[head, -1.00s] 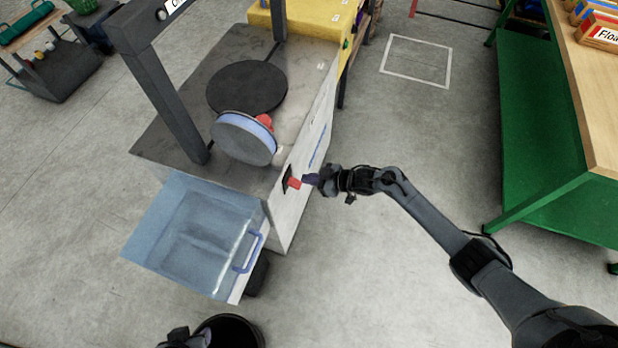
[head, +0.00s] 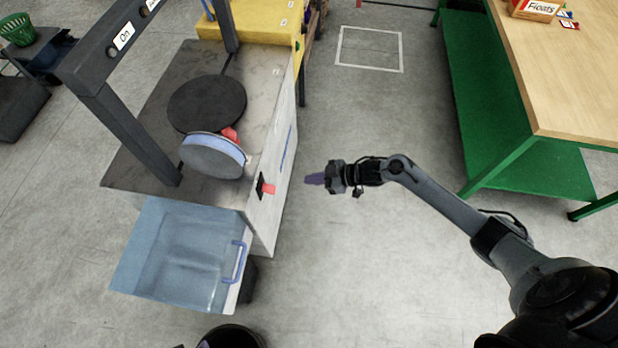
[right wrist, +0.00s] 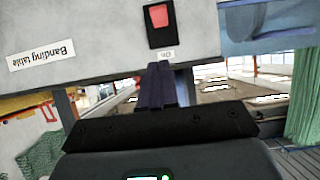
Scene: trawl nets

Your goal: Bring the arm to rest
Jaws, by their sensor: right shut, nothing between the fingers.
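My right gripper (head: 314,179) is shut and empty, held in the air to the right of the banding table (head: 268,215). A clear gap lies between its fingertips and the red switch (head: 268,188) on the table's side. In the right wrist view the shut fingers (right wrist: 162,84) point toward the side panel, below the red rocker switch (right wrist: 159,17) in its black frame. My right arm reaches in from the lower right. My left gripper is not clearly visible.
A dark round plate (head: 207,104) and a blue-rimmed disc (head: 212,157) are on the table top. A clear blue bin (head: 180,255) with a handle is at its front. A green workbench (head: 500,130) stands at the right. Open floor lies between.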

